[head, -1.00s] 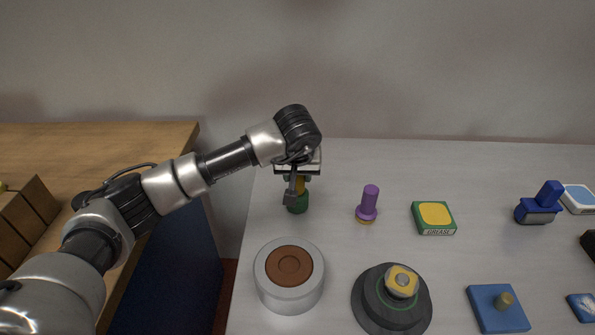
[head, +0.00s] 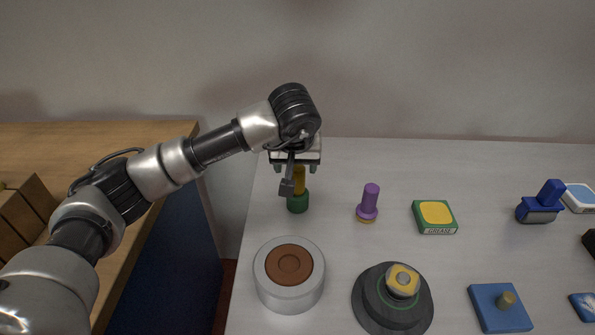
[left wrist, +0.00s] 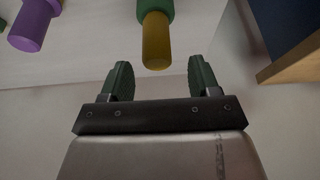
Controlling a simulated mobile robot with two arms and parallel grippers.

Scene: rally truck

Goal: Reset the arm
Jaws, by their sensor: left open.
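My left arm reaches in from the left in the head view. My left gripper (head: 294,170) is over the back left of the white table (head: 340,240). In the left wrist view its two green fingers (left wrist: 160,82) are apart with nothing between them. A green and yellow tool stands upright below the gripper; its green base (head: 298,203) shows in the head view, with the yellow part partly hidden. In the left wrist view its yellow end (left wrist: 156,42) lies just beyond the fingertips, apart from them. My right gripper is not in view.
On the table are a purple tool (head: 368,203), a green grease box (head: 435,217), a grey cylinder with a brown top (head: 289,291), a dark round base (head: 372,310), a blue plate (head: 485,302) and a blue tool (head: 539,213). A wooden counter (head: 150,140) is at the left.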

